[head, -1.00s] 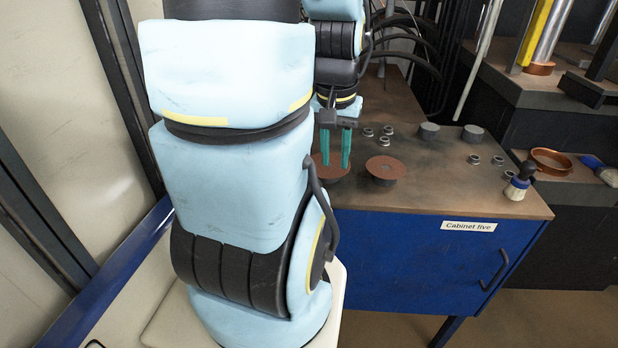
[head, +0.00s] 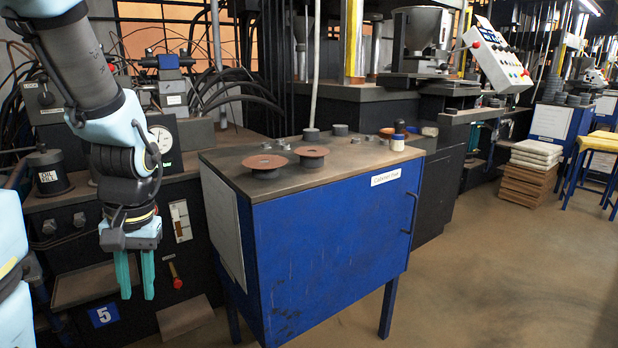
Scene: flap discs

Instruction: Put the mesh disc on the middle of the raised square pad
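My gripper (head: 135,296) hangs at the left with its two teal fingers pointing down, apart and with nothing between them. It is left of the blue cabinet (head: 330,245), clear of its top. Two reddish-brown discs sit on dark supports on the cabinet top: a left disc (head: 264,162) and a right disc (head: 311,151). They look alike, and I cannot tell whether either is the mesh disc. I cannot make out a raised square pad in this view.
Several small metal rings (head: 281,145) and two grey cylinders (head: 339,130) stand behind the discs. A brush (head: 397,142) stands at the cabinet's right end. A machine with a gauge (head: 161,139) and hoses is behind my arm. Open floor (head: 480,270) lies to the right.

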